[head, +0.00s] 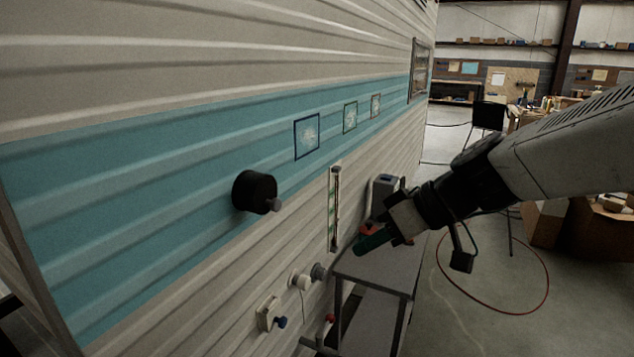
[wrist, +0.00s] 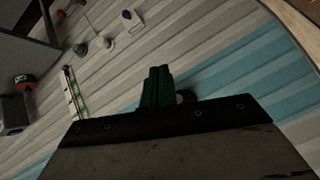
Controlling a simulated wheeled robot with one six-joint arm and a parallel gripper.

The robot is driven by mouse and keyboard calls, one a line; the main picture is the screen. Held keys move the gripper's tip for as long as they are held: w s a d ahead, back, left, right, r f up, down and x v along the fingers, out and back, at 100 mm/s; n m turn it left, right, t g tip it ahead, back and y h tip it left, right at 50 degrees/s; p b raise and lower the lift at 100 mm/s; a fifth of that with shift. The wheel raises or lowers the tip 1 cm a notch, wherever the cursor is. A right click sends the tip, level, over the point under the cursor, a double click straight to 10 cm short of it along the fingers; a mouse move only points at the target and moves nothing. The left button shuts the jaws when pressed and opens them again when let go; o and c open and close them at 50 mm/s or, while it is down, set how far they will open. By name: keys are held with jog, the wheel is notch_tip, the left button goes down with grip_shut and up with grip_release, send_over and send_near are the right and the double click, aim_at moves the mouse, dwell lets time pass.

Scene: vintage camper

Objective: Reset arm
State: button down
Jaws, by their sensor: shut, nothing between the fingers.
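My gripper (head: 372,243) has dark green fingers and hangs at the end of my arm, above a grey table beside the camper wall. In the wrist view its fingers (wrist: 156,88) are together with nothing between them. The camper wall (head: 110,175) is cream corrugated siding with a blue band, and fills the left of the head view. A black round knob (head: 252,191) sticks out of the blue band, left of my gripper and apart from it. In the wrist view a dark round part shows just behind the fingers, mostly hidden.
A grey table (head: 378,272) stands against the wall below my gripper. White and grey fittings (head: 300,281) and a white box with a blue knob (head: 268,313) project low from the wall. A red hose (head: 548,275) lies on open floor at right. Cardboard boxes (head: 600,235) stand behind my arm.

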jog(key=s+d+f+m+g+h, duration=0.2)
jog(key=s+d+m+h, duration=0.6)
jog(key=s+d, duration=0.8)
jog(key=s, duration=0.2)
jog(key=shift+s+d+m+h, duration=0.25)
jog(key=shift+s+m+h, duration=0.05)
jog(key=shift+s+h, duration=0.1)
jog(key=shift+f, duration=0.1)
